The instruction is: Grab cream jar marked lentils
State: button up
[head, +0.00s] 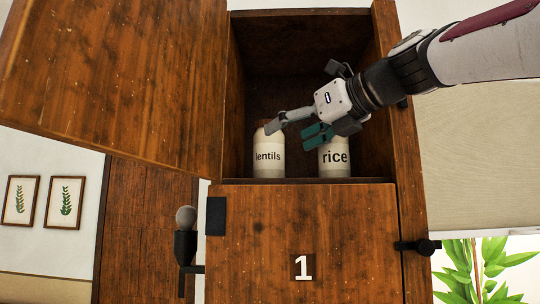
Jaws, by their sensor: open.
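The cream jar marked lentils (268,163) stands upright on the cabinet shelf at the left of the opening. A similar cream jar marked rice (336,161) stands to its right. My gripper (295,128) reaches in from the upper right and is open, its fingers spread. One finger overlaps the upper right of the lentils jar in the picture; the other is in front of the top of the rice jar. I cannot tell whether either finger touches a jar. The top of the rice jar is partly hidden by the gripper.
The jars stand in an open wooden compartment (280,55). Its door (120,75) is swung out to the left. Below is a closed wooden front marked 1 (302,267). The cabinet's right side wall (408,165) is close to my arm. A round-topped fixture (186,235) is at lower left.

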aim_at(269, 146)
jog(key=x, duration=0.7)
jog(key=shift+w+p, duration=0.1)
jog(key=shift+p, duration=0.2)
jog(key=c, duration=1.8)
